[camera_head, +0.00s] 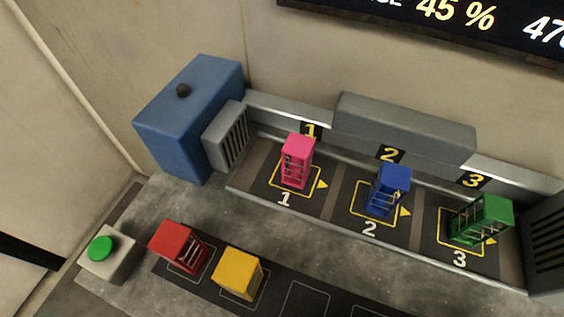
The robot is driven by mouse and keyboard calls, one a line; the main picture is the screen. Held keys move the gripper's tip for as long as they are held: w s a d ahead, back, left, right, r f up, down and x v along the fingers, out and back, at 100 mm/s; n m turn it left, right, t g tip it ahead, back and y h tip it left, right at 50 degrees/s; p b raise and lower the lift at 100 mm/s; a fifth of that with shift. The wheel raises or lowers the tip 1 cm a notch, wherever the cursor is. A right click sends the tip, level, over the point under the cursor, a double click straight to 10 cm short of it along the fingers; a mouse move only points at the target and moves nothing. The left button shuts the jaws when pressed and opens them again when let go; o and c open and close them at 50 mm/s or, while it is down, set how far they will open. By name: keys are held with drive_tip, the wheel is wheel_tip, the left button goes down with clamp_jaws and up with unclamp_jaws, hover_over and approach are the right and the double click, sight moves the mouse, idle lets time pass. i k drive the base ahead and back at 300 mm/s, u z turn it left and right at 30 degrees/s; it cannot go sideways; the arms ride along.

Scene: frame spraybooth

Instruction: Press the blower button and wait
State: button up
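The green round button (101,248), likely the blower button, sits on a pale grey box (108,264) at the lower left of the bench. I cannot tell from this view whether it is pressed. A blue blower housing (178,120) with a dark knob on top stands at the back left, and its grey slatted outlet (228,137) faces the numbered track. On the track, a pink frame (298,160) stands at spot 1, a blue frame (389,190) at spot 2 and a green frame (482,220) at spot 3, which looks tilted. My gripper is not in view.
A red frame (178,246) and a yellow block (238,273) sit on a dark front strip with empty outlined spots to their right. A grey box (405,128) runs behind the track. A dark slatted unit (546,245) stands at right. A display (440,25) reads "45 %".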

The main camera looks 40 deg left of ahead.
sight(100, 249)
drive_tip(key=u, duration=0.85)
drive_tip(key=k, duration=1.1)
drive_tip(key=u, duration=0.8)
drive_tip(key=i, duration=0.95)
drive_tip(key=u, duration=0.6)
